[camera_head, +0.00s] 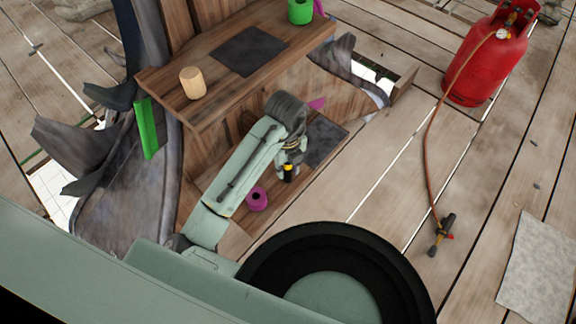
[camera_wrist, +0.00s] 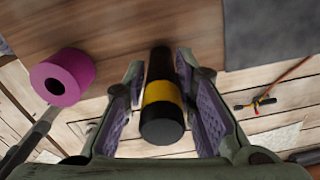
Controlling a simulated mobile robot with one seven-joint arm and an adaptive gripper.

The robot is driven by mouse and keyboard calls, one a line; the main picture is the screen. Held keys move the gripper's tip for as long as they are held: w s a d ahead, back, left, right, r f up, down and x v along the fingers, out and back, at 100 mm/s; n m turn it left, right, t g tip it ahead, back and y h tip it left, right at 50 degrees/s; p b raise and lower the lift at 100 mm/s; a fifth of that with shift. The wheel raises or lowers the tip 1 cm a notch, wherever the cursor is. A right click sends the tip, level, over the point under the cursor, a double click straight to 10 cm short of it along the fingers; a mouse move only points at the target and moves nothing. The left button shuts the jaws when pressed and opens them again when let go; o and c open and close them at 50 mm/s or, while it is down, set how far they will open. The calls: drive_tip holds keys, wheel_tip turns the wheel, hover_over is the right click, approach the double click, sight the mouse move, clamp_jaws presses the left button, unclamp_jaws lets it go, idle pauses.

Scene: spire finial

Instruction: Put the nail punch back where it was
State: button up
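The nail punch (camera_wrist: 161,96) shows in the wrist view as a black cylinder with a yellow band and a round black end facing the camera. In the head view, the punch's yellow and black part (camera_head: 288,173) shows just below my gripper (camera_head: 289,165), over the lower wooden ledge. The punch's far end points away from the wrist camera, and I cannot tell whether it touches the wood.
A magenta ring (camera_head: 257,198) is on the lower ledge, near a dark square (camera_head: 325,142). The upper shelf (camera_head: 215,102) holds a wooden cylinder (camera_head: 192,82) and a green cup (camera_head: 300,11). A red gas cylinder (camera_head: 487,60), torch (camera_head: 441,236) and grey cloth (camera_head: 540,272) are to the right.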

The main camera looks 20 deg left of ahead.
drive_tip(key=o, duration=0.4)
drive_tip(key=shift+c, duration=0.2)
wheel_tip(320, 180, up, 8)
drive_tip(key=shift+f+p, duration=0.2)
drive_tip(key=shift+p, duration=0.1)
idle(0.5)
